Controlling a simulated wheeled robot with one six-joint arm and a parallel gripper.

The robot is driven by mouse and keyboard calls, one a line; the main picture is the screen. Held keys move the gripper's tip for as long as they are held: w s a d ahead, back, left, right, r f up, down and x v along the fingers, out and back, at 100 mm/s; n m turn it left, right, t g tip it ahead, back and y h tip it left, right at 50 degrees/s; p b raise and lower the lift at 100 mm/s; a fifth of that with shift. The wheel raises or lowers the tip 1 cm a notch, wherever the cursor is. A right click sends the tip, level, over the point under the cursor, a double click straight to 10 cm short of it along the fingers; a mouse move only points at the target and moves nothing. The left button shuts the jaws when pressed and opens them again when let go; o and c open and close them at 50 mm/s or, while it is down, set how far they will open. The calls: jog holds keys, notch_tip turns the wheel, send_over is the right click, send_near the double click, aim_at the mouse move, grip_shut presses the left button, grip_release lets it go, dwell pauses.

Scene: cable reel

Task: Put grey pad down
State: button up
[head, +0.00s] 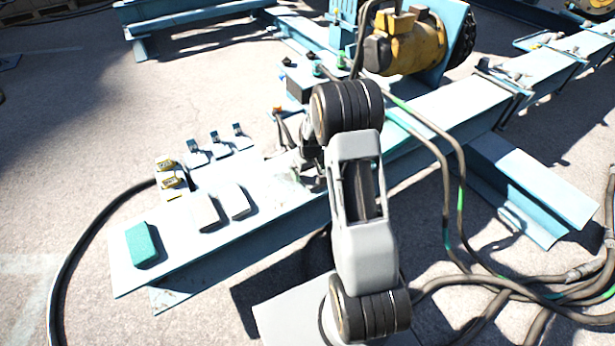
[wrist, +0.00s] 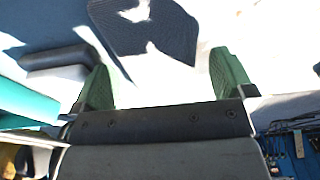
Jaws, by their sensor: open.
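Two pale grey pads lie on the pale blue beam (head: 180,262): one at left (head: 206,212) and one just right of it (head: 237,201). A teal pad (head: 142,245) lies near the beam's left end. My gripper (head: 303,172) is over the beam, right of the pads, partly hidden behind my arm. In the wrist view its two green-faced fingers are wide apart, with nothing held between them (wrist: 163,88). A dark, textured patch (wrist: 150,32) shows beyond the fingertips; I cannot tell whether it is a pad or shadow. A grey block (wrist: 58,60) sits beside the left finger.
Yellow-topped clamps (head: 168,172) and several small blue fittings (head: 215,142) stand along the beam's back edge. A yellow motor (head: 408,42) stands behind my arm. Thick cables (head: 490,285) lie on the ground at right. A black cable (head: 75,245) curves around the beam's left end.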

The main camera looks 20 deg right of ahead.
jog(key=shift+w+f, duration=0.1)
jog(key=shift+f, duration=0.55)
jog(key=shift+c, duration=0.2)
jog(key=shift+r, duration=0.1)
jog(key=c, duration=1)
